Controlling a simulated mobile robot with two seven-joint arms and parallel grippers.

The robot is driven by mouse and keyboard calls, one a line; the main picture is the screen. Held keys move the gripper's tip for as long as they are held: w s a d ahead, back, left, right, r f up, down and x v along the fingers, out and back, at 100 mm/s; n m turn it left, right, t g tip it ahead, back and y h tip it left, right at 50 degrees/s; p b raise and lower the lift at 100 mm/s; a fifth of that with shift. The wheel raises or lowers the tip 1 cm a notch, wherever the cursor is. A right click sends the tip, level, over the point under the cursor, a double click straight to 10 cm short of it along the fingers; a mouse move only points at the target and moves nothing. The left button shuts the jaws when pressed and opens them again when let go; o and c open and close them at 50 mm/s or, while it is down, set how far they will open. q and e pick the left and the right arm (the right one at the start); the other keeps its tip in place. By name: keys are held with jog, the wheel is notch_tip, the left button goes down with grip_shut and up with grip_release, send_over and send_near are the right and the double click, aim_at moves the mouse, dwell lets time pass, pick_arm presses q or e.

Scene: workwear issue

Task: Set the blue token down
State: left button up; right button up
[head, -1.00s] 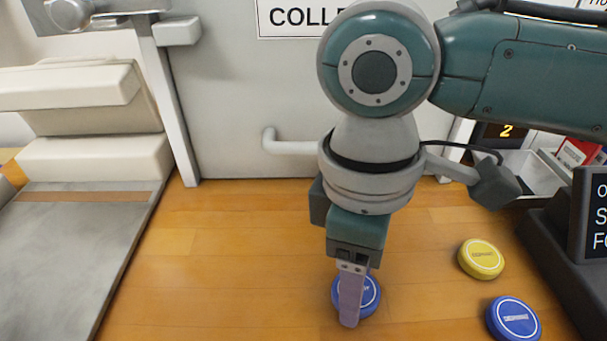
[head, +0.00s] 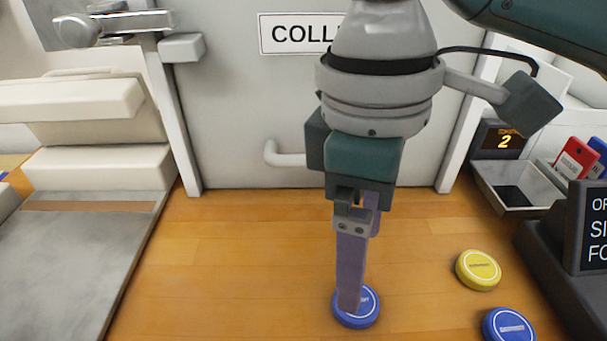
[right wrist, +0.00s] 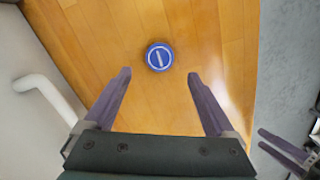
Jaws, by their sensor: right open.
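A blue token (head: 370,308) with a white ring lies flat on the wooden counter. My right gripper (head: 358,275) points down over it in the head view, and the near finger hides part of the token. In the right wrist view my right gripper (right wrist: 159,75) has its fingers wide apart with nothing between them. The blue token (right wrist: 159,57) shows whole there, just beyond the fingertips and clear of both. My left gripper (right wrist: 283,150) shows at the lower right of that view, its fingers apart and empty.
A yellow token (head: 478,270) and another blue token (head: 510,326) lie to the right. A dark display stand (head: 580,250) and a tray (head: 515,190) are farther right. A grey door (head: 230,120) with a handle stands behind. The counter's left part is clear.

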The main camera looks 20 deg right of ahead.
notch_tip(320, 180, up, 5)
jog(key=s+a+f+m+t+y, duration=0.1)
jog(key=s+a+f+y, duration=0.1)
jog(key=a+f, duration=0.1)
jog(key=s+a+f+m+t+y, duration=0.1)
jog(key=s+a+f+m+y, duration=0.1)
jog(key=s+a+f, duration=0.1)
jog(key=shift+s, duration=0.15)
jog(key=d+m, duration=0.1)
jog(key=s+d+f+m+t, duration=0.1)
jog(key=d, duration=0.1)
jog(key=s+d+m+t, duration=0.1)
jog(key=d, duration=0.1)
jog(key=shift+s+f, duration=0.25)
jog(key=shift+f, duration=0.15)
jog(key=s+d+h, duration=0.1)
jog(key=d, duration=0.1)
jog(key=s+d+m+h, duration=0.1)
jog(key=d, duration=0.2)
jog(key=s+d+f+m+h, duration=0.1)
jog(key=s+d, duration=0.1)
jog(key=shift+s+d, duration=0.1)
jog(key=shift+d, duration=0.25)
